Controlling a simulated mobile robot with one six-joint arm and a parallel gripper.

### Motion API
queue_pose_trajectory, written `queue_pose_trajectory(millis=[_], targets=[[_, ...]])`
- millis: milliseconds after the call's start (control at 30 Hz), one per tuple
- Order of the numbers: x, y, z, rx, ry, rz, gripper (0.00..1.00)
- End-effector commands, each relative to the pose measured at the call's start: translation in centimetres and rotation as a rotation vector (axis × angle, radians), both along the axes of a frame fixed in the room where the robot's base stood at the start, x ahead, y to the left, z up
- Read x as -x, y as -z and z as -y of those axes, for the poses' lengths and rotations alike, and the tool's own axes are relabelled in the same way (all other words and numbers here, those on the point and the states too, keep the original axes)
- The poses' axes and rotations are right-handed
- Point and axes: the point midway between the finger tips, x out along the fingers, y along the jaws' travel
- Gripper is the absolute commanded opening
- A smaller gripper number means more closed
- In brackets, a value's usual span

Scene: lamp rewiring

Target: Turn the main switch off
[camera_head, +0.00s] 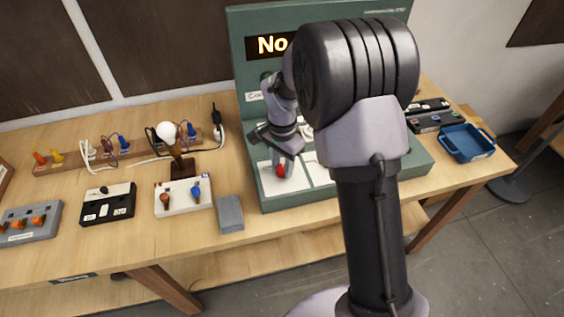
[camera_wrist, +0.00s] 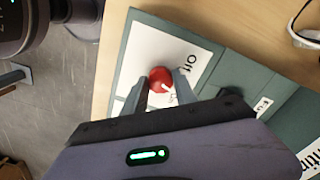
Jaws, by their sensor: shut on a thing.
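The main switch is a red round knob (camera_wrist: 161,80) on a white plate of the green panel unit. In the wrist view the word "Off" shows on the plate (camera_wrist: 188,52) beside it. The knob also shows as a red spot in the head view (camera_head: 281,171). My gripper (camera_wrist: 160,88) has one finger on each side of the knob and is shut on it. In the head view my gripper (camera_head: 279,160) points down at the front left of the panel base. The knob's full marking is partly hidden by my fingers.
The green panel (camera_head: 262,80) carries a display reading "No", the rest hidden behind my arm. Left on the table are a lamp with a white bulb (camera_head: 168,131), a black switch box (camera_head: 107,205) and a grey block (camera_head: 230,214). A blue tray (camera_head: 466,143) stands at right.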

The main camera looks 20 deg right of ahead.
Motion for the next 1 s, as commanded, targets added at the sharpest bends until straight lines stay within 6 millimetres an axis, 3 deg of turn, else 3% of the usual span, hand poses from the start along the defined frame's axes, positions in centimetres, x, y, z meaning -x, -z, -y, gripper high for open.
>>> queue_pose_trajectory(millis=[1000], targets=[[0.05, -0.20, 0.18, 0.000, -0.913, 0.001, 0.00]])
